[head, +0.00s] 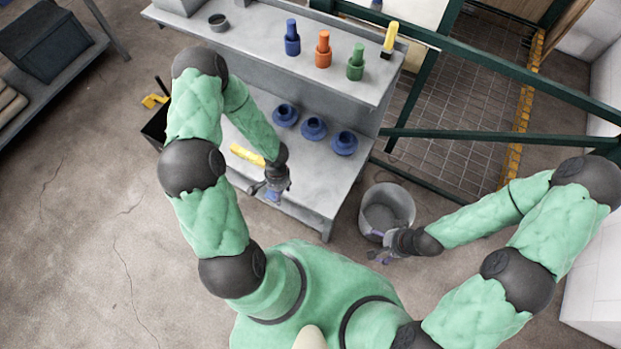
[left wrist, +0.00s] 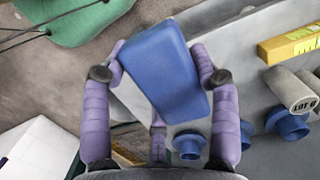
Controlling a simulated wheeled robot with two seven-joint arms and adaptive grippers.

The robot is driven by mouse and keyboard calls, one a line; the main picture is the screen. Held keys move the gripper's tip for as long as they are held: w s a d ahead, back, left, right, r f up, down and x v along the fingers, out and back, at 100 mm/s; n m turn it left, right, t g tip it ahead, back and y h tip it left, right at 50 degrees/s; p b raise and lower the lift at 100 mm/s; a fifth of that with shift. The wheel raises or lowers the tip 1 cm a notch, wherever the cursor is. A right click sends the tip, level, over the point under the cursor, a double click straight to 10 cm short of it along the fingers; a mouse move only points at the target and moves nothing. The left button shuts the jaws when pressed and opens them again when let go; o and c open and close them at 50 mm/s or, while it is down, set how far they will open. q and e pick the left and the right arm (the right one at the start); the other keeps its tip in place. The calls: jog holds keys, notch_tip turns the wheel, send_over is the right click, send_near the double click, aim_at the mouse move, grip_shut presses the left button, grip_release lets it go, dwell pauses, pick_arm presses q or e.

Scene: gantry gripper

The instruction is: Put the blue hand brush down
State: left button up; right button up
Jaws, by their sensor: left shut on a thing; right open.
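My left gripper (head: 272,188) is shut on the blue hand brush (left wrist: 168,68). In the left wrist view its purple fingers grip the block-shaped blue body from both sides. In the head view only a small blue part shows at the fingertips, over the front edge of the grey workbench (head: 308,195). I cannot tell whether the brush touches the bench. My right gripper (head: 380,256) is open and empty, in front of the grey bucket (head: 402,202).
Several blue flanged parts (head: 314,128) stand on the bench, with a yellow bar (head: 246,155) left of them. The upper shelf (head: 270,50) carries blue, orange and green pieces and a yellow-handled tool (head: 390,37). Green rails (head: 480,137) stand at right.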

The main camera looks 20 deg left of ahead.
pick_arm(q)
jog(key=shift+s+d+f, duration=0.15)
jog(key=shift+s+d, duration=0.05)
jog(key=shift+d, duration=0.25)
pick_arm(e)
jog(key=shift+w+d, duration=0.25)
jog(key=shift+d, duration=0.05)
jog(key=shift+r, duration=0.1)
pick_arm(q)
jog(key=w+f, duration=0.4)
jog(key=w, duration=0.5)
jog(key=b, duration=0.1)
send_over(301, 182)
jog(key=f, duration=0.4)
jog(key=shift+s+f, duration=0.2)
jog(key=shift+f, duration=0.15)
jog(key=shift+w+f+b, duration=0.3)
jog(key=shift+f, duration=0.1)
jog(key=f+b, duration=0.1)
jog(key=f, duration=0.2)
jog(key=shift+w+f, duration=0.1)
jog(key=shift+w, duration=0.1)
pick_arm(e)
notch_tip(301, 182, down, 3)
